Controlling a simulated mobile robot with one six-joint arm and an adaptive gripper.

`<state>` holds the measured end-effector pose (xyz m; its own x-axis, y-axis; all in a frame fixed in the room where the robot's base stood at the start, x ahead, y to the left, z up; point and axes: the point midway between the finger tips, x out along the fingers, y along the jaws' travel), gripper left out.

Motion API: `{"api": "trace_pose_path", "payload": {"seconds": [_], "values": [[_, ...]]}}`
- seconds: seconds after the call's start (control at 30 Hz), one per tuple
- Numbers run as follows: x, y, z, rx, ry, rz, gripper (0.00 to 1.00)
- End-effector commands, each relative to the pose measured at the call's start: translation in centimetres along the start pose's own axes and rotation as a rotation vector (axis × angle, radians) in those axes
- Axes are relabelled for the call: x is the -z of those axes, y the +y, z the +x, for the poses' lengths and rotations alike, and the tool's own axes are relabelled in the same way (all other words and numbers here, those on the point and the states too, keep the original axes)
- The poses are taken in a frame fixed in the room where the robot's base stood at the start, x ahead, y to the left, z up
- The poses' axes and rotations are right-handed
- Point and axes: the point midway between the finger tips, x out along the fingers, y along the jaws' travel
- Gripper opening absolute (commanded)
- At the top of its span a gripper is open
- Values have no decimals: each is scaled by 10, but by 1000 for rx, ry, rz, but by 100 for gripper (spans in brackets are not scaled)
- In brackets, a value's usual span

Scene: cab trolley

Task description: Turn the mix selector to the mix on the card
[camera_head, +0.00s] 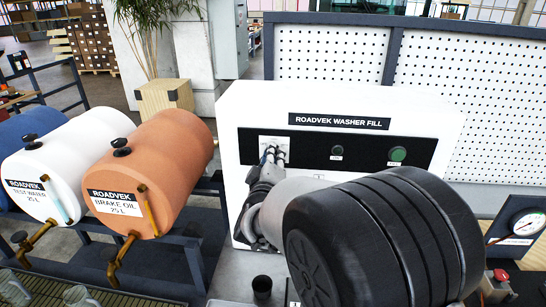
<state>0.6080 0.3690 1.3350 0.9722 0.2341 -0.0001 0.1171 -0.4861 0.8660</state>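The white ROADVEK WASHER FILL unit (350,100) stands upright in the middle, with a black panel (310,143) across its front. A small pale plate (268,139) sits at the panel's left end. My gripper (272,152) is right in front of this plate, its fingers pointing at it. The mix selector cannot be made out; my gripper covers the lower part of the plate, where a knob could be. Whether the fingers touch or hold anything cannot be told. I cannot make out a mix card. My dark arm hides the unit's lower right.
A dark button (337,151) and a green button (397,154) are on the panel's right. An orange brake oil drum (175,150) and a white test water drum (85,150) lie left. A dark cup (262,287) stands below. A gauge (528,223) is at right.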

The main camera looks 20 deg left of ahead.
Motion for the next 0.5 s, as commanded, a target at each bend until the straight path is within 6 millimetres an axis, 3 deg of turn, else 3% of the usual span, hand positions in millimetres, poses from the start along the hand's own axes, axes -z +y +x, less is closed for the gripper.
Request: {"api": "trace_pose_path", "payload": {"seconds": [0.17, 0.5], "values": [[0, 0, 0, 0, 0, 0, 0], [0, 0, 0, 0, 0, 4, 0]]}}
